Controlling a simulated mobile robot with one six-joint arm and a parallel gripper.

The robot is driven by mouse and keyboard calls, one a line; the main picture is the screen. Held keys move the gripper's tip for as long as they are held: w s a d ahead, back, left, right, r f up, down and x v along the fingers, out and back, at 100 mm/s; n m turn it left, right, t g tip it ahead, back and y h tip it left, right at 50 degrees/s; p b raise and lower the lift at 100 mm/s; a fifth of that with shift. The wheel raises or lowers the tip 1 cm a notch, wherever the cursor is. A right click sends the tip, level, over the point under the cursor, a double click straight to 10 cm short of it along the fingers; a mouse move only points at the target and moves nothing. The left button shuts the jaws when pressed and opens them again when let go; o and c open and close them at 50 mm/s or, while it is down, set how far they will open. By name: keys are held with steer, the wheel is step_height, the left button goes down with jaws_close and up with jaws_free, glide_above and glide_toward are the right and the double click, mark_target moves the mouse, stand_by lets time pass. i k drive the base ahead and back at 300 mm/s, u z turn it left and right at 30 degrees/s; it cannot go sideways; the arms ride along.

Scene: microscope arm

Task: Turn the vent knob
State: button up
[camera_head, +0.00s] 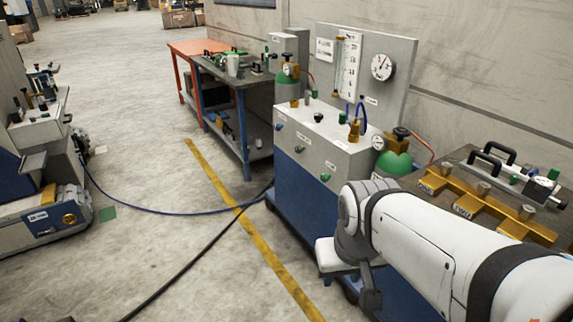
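A cabinet with a light grey top and blue lower body (312,215) stands right of centre. Its sloping front carries small knobs: a blue knob (280,126), a dark knob (300,149) and a green knob (325,177). A black knob (318,117) is on top. The labels are too small to read, so I cannot tell which is the vent knob. My white arm comes in from the lower right. My gripper (371,298) seems to point down at the arm's end, in front of the cabinet's lower right, below the knobs. Its fingers are not clear.
An upright panel with a round gauge (382,67) rises behind the cabinet. A green cylinder (394,163) and a bench with brass manifolds (463,203) are at right. A workbench (237,92) stands behind left, a machine (45,215) at far left. Hoses cross the otherwise open floor between.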

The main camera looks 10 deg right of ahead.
mark_target(325, 177)
steer(key=u, duration=0.1)
steer(key=k, duration=0.5)
steer(key=z, duration=0.3)
steer(key=i, duration=2.25)
steer(key=u, duration=0.9)
